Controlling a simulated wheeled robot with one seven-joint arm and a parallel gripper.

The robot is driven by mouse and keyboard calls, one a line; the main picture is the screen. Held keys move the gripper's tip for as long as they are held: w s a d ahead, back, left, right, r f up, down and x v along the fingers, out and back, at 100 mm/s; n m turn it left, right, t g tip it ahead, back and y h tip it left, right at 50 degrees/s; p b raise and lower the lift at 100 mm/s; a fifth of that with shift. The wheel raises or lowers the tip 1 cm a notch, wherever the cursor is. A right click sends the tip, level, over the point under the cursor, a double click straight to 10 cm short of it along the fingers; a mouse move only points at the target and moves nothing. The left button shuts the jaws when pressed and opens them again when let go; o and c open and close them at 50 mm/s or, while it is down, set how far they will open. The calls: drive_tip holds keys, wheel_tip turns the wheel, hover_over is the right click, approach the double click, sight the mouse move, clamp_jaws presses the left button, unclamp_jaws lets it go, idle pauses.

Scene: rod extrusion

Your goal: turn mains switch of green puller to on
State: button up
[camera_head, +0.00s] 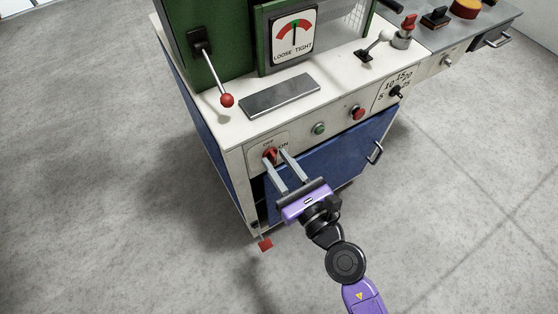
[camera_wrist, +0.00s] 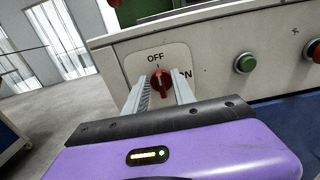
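The mains switch is a small red rotary knob (camera_wrist: 161,84) on a pale plate marked OFF above and ON at the right. In the wrist view its handle stands about upright, toward OFF. In the head view the knob (camera_head: 269,154) sits at the left end of the green puller's (camera_head: 225,42) white front panel. My gripper (camera_head: 275,157) is open, with one finger on each side of the knob. The fingertips are close to the panel, and whether they touch the knob is not clear. In the wrist view the right finger partly covers the ON label.
A green button (camera_head: 319,129), a red button (camera_head: 358,112) and a black dial (camera_head: 396,92) lie right of the switch. A red-knobbed lever (camera_head: 227,100) stands above. A blue door (camera_head: 330,165) with a handle is below. The floor in front is clear.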

clamp_jaws()
drive_tip(key=shift+m, duration=0.4)
drive_tip(key=shift+w+d+m+p, duration=0.1)
drive_tip(key=shift+m+p, duration=0.45)
drive_tip(key=shift+m, duration=0.15)
drive_tip(key=m+p, duration=0.2)
drive_tip(key=m, duration=0.2)
drive_tip(key=shift+w+d, duration=0.1)
drive_tip(key=shift+d, duration=0.05)
drive_tip(key=m+p, duration=0.1)
drive_tip(key=m, duration=0.1)
drive_tip(key=m+p, duration=0.1)
drive_tip(key=m, duration=0.1)
drive_tip(key=m+p, duration=0.1)
drive_tip(key=m, duration=0.1)
drive_tip(key=shift+w+d+f+m, duration=0.1)
drive_tip(key=shift+d+f+m, duration=0.05)
drive_tip(key=shift+f+m, duration=0.15)
drive_tip(key=m+p, duration=0.1)
drive_tip(key=m, duration=0.2)
drive_tip(key=m+p, duration=0.1)
drive_tip(key=m, duration=0.1)
drive_tip(key=shift+f+p, duration=0.25)
drive_tip(key=shift+p, duration=0.05)
